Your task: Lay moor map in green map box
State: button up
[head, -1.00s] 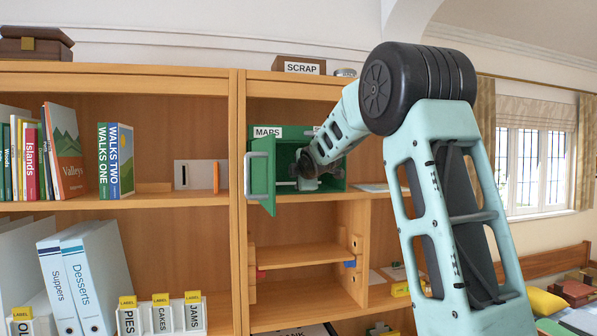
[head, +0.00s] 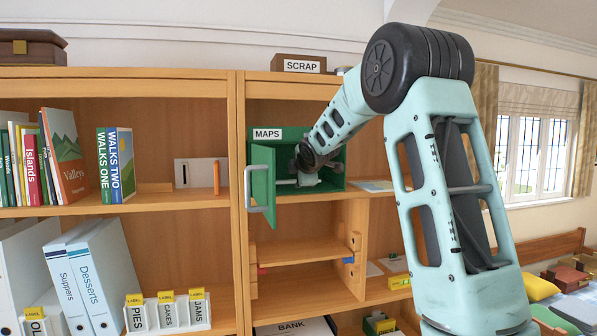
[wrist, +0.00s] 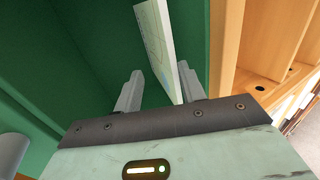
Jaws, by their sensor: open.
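The green map box (head: 293,133), labelled MAPS, stands on the middle shelf of the right bookcase. Its green door (head: 262,176) hangs open to the left. My gripper (head: 308,181) reaches inside the box. In the wrist view my gripper (wrist: 160,92) is open, its two fingers apart. A thin pale map (wrist: 155,38) with faint coloured printing stands between the fingers inside the green walls, with gaps on both sides. Its title is not readable, so I cannot confirm that it is the moor map. My wrist hides part of the box's interior in the head view.
A flat pale sheet (head: 372,186) lies on the shelf right of the box. A SCRAP box (head: 299,64) stands on top of the bookcase. Books (head: 115,165) and an orange upright item (head: 216,178) stand on the left shelf. The box door's handle (head: 249,190) sticks out forward.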

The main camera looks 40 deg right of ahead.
dwell(0.3)
jog(key=shift+v, duration=1.25)
jog(key=shift+v, duration=1.25)
jog(key=shift+v, duration=1.25)
